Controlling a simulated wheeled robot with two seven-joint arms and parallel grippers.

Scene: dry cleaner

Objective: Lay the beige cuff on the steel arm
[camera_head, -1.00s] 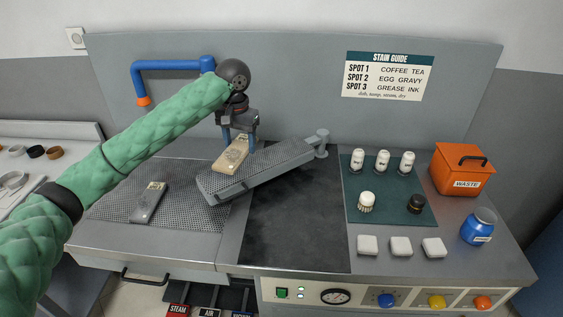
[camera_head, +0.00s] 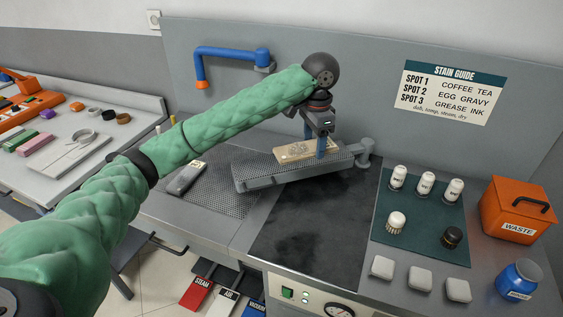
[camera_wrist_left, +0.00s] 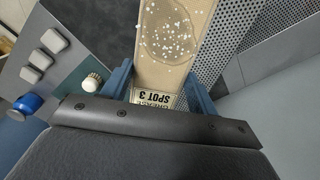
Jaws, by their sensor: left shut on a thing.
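The beige cuff (camera_head: 294,151) is a flat tan strip with a speckled round stain. In the left wrist view the cuff (camera_wrist_left: 176,50) shows a "SPOT 3" label at its near end. My left gripper (camera_head: 314,146) is shut on that end, with one blue finger on each side. The cuff is at the top of the perforated steel arm (camera_head: 268,176), roughly along its length. I cannot tell whether its underside touches the arm. The arm's mesh (camera_wrist_left: 236,28) shows beside the cuff in the wrist view. My right gripper is not in view.
A grey labelled piece (camera_head: 187,179) lies on the mesh worktop to the left. White-capped bottles (camera_head: 426,183) and brushes stand on a green mat at right, with an orange waste bin (camera_head: 518,212) beyond. The dark worktop (camera_head: 315,230) in front of the arm is clear.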

